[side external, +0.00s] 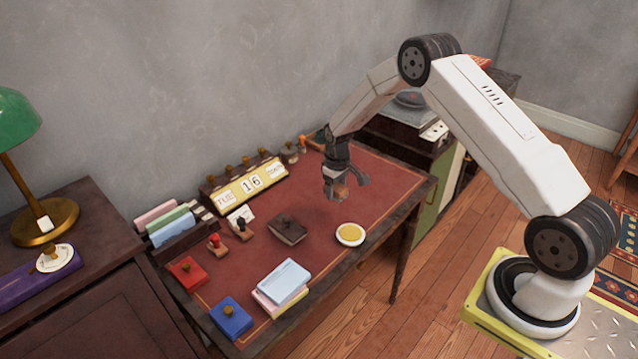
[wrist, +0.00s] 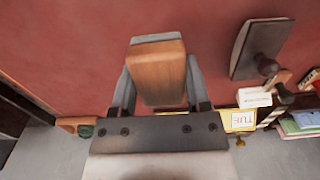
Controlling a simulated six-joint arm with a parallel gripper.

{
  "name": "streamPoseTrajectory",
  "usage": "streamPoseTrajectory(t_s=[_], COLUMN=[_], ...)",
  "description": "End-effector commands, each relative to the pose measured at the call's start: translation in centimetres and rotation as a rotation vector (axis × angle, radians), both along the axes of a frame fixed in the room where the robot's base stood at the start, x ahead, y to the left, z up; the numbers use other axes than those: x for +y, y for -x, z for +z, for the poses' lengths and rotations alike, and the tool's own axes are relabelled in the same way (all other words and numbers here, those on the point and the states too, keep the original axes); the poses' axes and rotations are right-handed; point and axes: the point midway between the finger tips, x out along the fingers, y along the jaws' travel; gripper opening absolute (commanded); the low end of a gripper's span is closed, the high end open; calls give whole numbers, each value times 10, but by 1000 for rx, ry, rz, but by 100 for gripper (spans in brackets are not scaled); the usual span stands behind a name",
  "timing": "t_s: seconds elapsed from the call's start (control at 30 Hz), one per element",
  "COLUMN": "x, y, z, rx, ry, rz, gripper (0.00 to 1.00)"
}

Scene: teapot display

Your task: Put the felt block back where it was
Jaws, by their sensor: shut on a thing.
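The felt block, a brown wooden block with a grey strip at its end, is between my fingers in the wrist view (wrist: 157,72). In the side view my gripper (side external: 345,184) is shut on it over the far right part of the red desk top (side external: 375,185). Only a small brown part of the block (side external: 341,192) shows there. I cannot tell from these views how far the block is above the desk. In the wrist view the two grey fingers of my gripper (wrist: 157,90) press its sides.
A dark knobbed block (side external: 288,228), a yellow-filled white dish (side external: 350,234), and a calendar stand (side external: 250,183) are on the desk. Stamps (side external: 217,244), red (side external: 187,272) and blue (side external: 230,316) pads, and stacked pads (side external: 283,281) sit left and front. Red surface around my gripper is bare.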

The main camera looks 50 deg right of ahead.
Motion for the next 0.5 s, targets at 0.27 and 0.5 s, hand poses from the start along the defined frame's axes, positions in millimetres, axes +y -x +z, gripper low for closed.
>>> streamPoseTrajectory(t_s=[0.27,0.5], x=[24,53], y=[20,51], z=[7,15], rx=[2,4], ry=[-1,-1], rz=[2,2], gripper=[0,0])
